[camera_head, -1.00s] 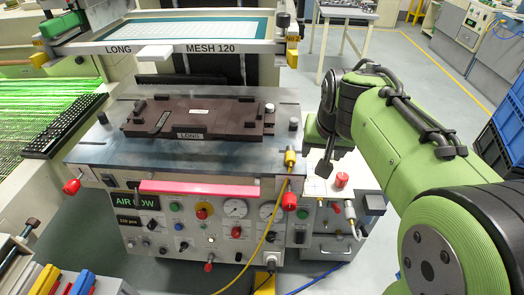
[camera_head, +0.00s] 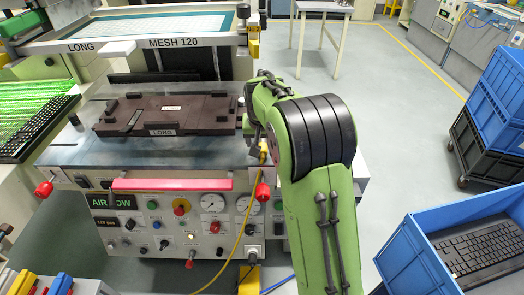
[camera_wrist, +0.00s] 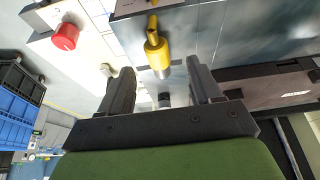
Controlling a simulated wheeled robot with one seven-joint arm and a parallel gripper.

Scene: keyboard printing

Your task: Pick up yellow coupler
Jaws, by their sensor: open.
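The yellow coupler (camera_head: 264,152) sits at the right front edge of the printing machine, on the end of a yellow hose. In the head view it is beside my green arm and partly hard to make out. In the wrist view the yellow coupler (camera_wrist: 157,52) shows just beyond my gripper (camera_wrist: 160,67), roughly in line with the gap between the two dark fingers. The fingers are open and stand apart, with nothing clearly held. I cannot tell whether either finger touches the coupler. In the head view my arm hides the gripper.
The dark printing plate (camera_head: 170,114) lies on the machine table. Red knobs (camera_head: 262,192) and a pink bar (camera_head: 172,184) line its front. A red button (camera_wrist: 66,36) shows in the wrist view. A blue crate (camera_head: 412,262) holding a keyboard (camera_head: 485,250) stands at right. Grey floor is open between.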

